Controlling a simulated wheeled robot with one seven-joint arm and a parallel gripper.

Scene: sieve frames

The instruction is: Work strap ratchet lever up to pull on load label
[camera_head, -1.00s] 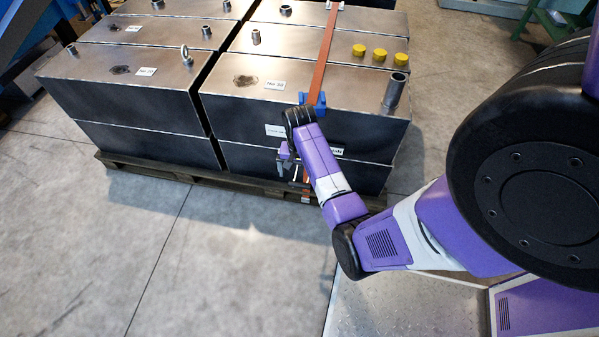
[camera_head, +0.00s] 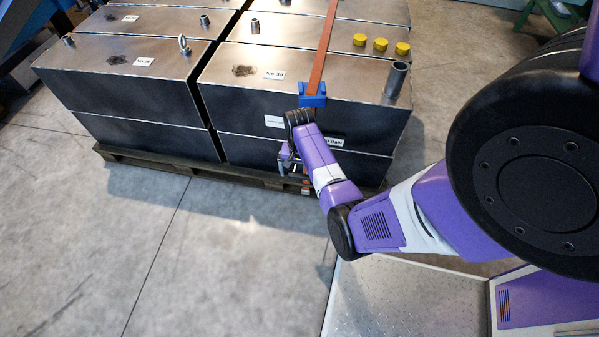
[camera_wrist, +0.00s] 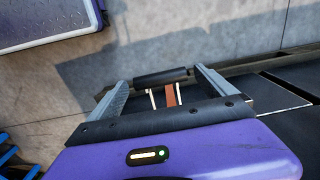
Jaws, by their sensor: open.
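My gripper (camera_head: 290,160) is in front of the near face of the right steel tank (camera_head: 240,110), beside the strap. In the wrist view my gripper (camera_wrist: 158,80) is open. A dark cylindrical bar (camera_wrist: 160,77), which looks like the ratchet lever's handle, lies across the space between its fingers; contact is unclear. Two pale side arms and an orange strap (camera_wrist: 171,95) show below the bar. In the head view the orange strap (camera_head: 323,55) runs over the tank top through a blue corner protector (camera_head: 313,94). My arm hides most of the ratchet. A white label (camera_head: 274,121) and a partly covered one (camera_head: 333,142) are on the tank face.
The tanks stand on a wooden pallet (camera_head: 160,164). Yellow caps (camera_head: 381,44), a pipe stub (camera_head: 397,78) and a lifting eye (camera_head: 184,44) rise from the tank tops. The concrete floor (camera_head: 90,230) at front left is clear.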

